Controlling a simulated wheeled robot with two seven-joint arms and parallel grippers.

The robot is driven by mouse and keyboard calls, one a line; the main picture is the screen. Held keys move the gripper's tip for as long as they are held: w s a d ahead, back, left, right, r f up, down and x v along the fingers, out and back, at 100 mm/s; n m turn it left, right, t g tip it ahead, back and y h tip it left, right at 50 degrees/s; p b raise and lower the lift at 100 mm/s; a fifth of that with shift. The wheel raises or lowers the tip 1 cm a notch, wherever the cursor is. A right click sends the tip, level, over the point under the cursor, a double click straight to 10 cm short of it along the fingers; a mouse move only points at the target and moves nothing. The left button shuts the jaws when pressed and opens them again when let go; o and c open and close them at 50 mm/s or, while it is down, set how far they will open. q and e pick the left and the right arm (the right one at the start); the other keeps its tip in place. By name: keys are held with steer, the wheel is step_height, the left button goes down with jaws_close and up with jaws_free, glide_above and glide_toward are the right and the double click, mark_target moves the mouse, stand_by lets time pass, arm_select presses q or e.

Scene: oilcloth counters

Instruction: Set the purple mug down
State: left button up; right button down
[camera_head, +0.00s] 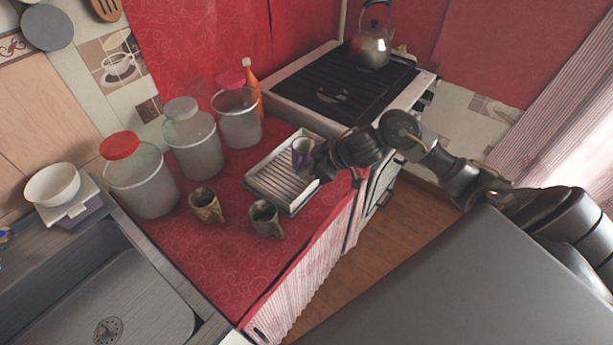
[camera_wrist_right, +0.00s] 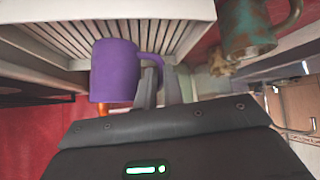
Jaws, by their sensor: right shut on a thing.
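The purple mug (camera_head: 302,152) is over the far right part of a white slatted tray (camera_head: 262,185) on the red counter. It also shows in the right wrist view (camera_wrist_right: 115,72), with its handle toward my fingers. My right gripper (camera_head: 318,163) reaches in from the right and is shut on the mug's handle; its fingers show in the wrist view (camera_wrist_right: 160,88). The mug looks close to upright in the head view. I cannot tell whether its base touches the slats. My left gripper is not in view.
A brown mug (camera_head: 206,206) and a greenish mug (camera_head: 265,218) stand in front of the tray. Several lidded jars (camera_head: 194,145) and an orange bottle (camera_head: 252,80) stand behind it. The stove (camera_head: 340,90) with a kettle (camera_head: 370,47) is beyond. A sink (camera_head: 110,295) is front left.

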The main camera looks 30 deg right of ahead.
steer(key=f, duration=0.3)
steer(key=shift+w+f, duration=0.2)
steer(key=shift+f, duration=0.1)
steer(key=c, duration=1.5)
jaws_free()
steer(key=v, duration=1.2)
